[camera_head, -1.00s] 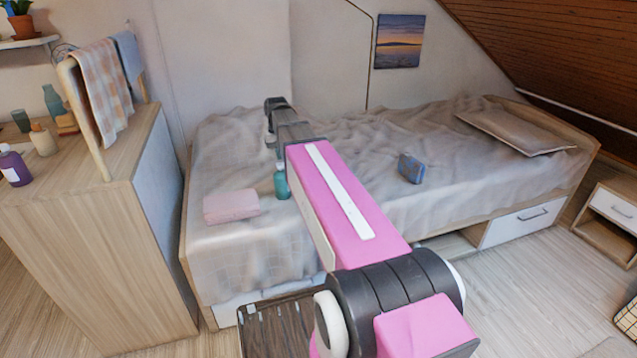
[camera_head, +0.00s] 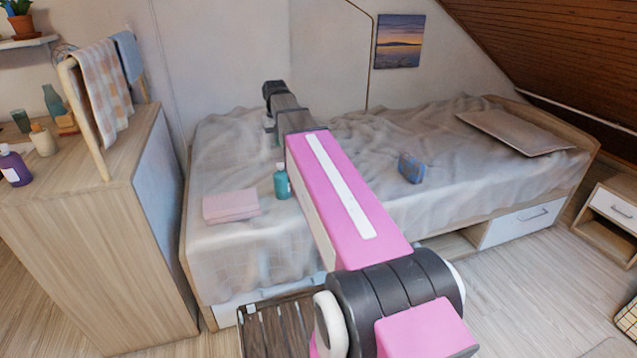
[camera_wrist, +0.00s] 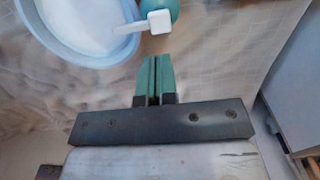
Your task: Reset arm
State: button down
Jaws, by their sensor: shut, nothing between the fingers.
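My gripper (camera_wrist: 153,78) is shut and empty in the wrist view, with its two green fingertips together. It is above the bed (camera_head: 245,240). In the head view, my pink and dark arm reaches out over the bed and hides most of the gripper. A teal bottle (camera_head: 281,183) stands on the bed beside my arm. The wrist view shows a teal bottle with a white pump top (camera_wrist: 156,22) just beyond the fingertips, and a light blue bowl (camera_wrist: 107,58) with a white inside to its left. I cannot make out the bowl in the head view.
A pink folded cloth (camera_head: 230,205) and a blue patterned item (camera_head: 411,167) lie on the bed. A wooden cabinet (camera_head: 130,240) with bottles and a towel rack stands at left. A slatted wooden crate (camera_head: 275,328) is on the floor. A nightstand (camera_head: 612,212) is at right.

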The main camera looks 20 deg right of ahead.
jog(key=shift+r, duration=0.25)
jog(key=s+f, duration=0.7)
jog(key=f, duration=0.1)
jog(key=s+f, duration=0.7)
jog(key=f, duration=0.1)
jog(key=s+f, duration=0.7)
jog(key=f, duration=0.2)
jog(key=shift+s, duration=0.15)
